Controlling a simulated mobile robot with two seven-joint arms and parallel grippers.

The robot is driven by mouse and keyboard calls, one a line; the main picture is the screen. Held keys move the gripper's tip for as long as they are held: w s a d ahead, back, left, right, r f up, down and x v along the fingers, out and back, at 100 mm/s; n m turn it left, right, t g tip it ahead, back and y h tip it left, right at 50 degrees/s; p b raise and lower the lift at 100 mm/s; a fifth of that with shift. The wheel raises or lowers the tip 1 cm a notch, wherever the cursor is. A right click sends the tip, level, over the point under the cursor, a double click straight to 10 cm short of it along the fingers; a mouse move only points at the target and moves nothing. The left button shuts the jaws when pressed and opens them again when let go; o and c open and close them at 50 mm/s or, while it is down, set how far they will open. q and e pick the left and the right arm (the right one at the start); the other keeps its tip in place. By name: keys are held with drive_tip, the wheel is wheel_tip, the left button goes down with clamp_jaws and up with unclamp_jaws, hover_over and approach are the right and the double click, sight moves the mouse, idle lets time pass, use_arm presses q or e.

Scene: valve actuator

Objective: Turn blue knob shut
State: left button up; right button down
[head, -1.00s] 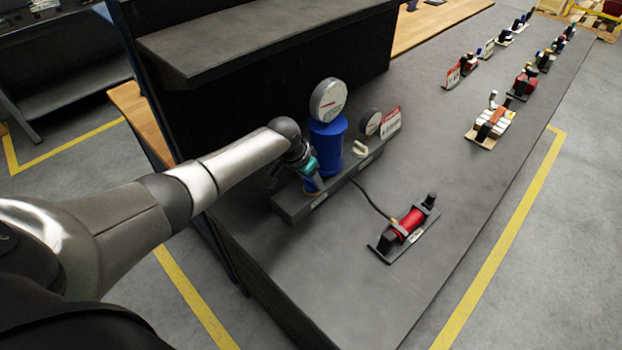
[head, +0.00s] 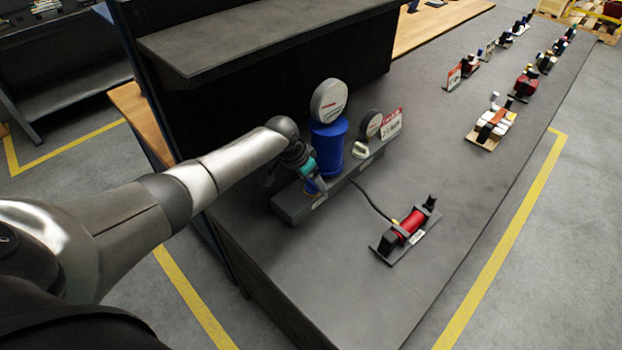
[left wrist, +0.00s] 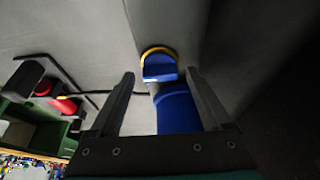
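The blue knob (left wrist: 160,71) has a yellow rim behind it and sits on the dark base of the valve unit, in front of a blue cylinder (head: 327,146). The cylinder also shows in the left wrist view (left wrist: 178,109). My left gripper (head: 314,184) is at the knob. In the left wrist view its fingers (left wrist: 161,76) are apart, one on each side of the knob, with a gap visible at both sides. In the head view the gripper partly hides the knob (head: 311,187). My right gripper is not in view.
A round gauge (head: 329,101) tops the cylinder, with a smaller gauge (head: 371,124) and a red-white sign (head: 391,124) beside it. A red device (head: 409,223) on a dark plate is joined by a hose. A dark shelf (head: 265,38) overhangs behind. The bench front is clear.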

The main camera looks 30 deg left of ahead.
use_arm(q)
drive_tip(key=shift+r, duration=0.15)
drive_tip(key=shift+s+r, duration=0.1)
drive_tip(key=shift+r, duration=0.15)
drive_tip(key=p+v, duration=0.2)
drive_tip(key=v, duration=1.2)
drive_tip(key=shift+r, duration=0.2)
drive_tip(key=shift+s, duration=0.1)
